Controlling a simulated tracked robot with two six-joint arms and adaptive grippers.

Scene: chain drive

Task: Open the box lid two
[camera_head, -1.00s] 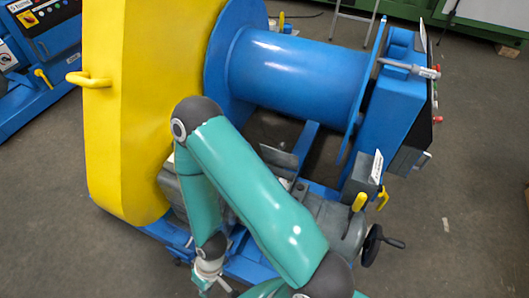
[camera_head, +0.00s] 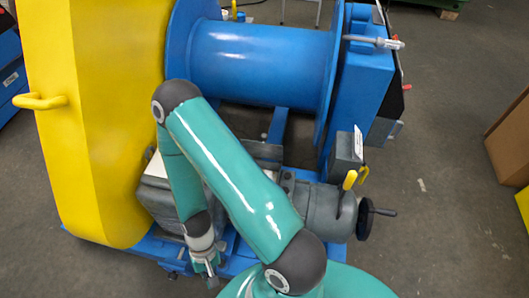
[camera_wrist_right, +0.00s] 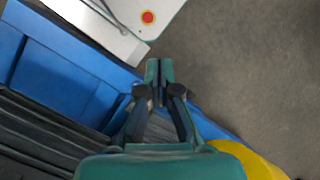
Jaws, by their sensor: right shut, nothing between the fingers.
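A large yellow housing (camera_head: 105,120) with a yellow handle (camera_head: 40,102) on its left side stands at the left of the blue machine. I cannot tell for certain which part is box lid two. My right arm comes in from the bottom, and its gripper (camera_head: 210,278) points down in front of the machine's near edge, below the handle and to its right. In the right wrist view the gripper (camera_wrist_right: 158,74) is shut and empty. Yellow surface (camera_wrist_right: 240,158) shows there at the lower right. My left gripper is in neither view.
A blue drum (camera_head: 262,58) and a blue upright (camera_head: 362,85) stand behind my arm. A grey gearbox with a black handwheel (camera_head: 366,218) is right of it. A white box with a red button (camera_wrist_right: 148,17) is in the wrist view. Floor is clear at right, before a brown box (camera_head: 510,140).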

